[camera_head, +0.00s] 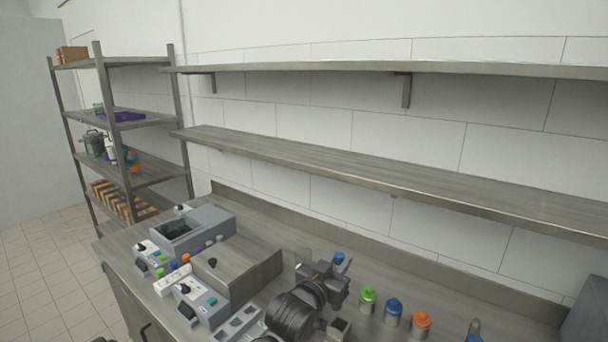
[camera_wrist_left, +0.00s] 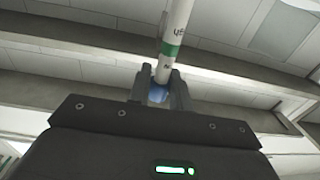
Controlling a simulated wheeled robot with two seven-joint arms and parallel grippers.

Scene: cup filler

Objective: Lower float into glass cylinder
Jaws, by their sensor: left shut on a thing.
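My left gripper (camera_head: 336,272) is above the counter in the head view. In the left wrist view its two fingers (camera_wrist_left: 160,88) are closed around a blue part (camera_wrist_left: 157,94) at the near end of a slim white float (camera_wrist_left: 176,38) with a green band and dark markings. The float extends away from the fingers past the top edge of that view. In the head view only a blue bit of it (camera_head: 340,257) shows beside the fingers; its white stem cannot be made out. My right gripper is out of view.
Green (camera_head: 367,300), blue (camera_head: 392,311) and orange (camera_head: 421,323) capped containers stand on the counter to the right. Grey machines (camera_head: 197,232) and a block (camera_head: 238,268) fill the left. Two wall shelves (camera_head: 350,168) hang above; a rack (camera_head: 128,165) stands far left.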

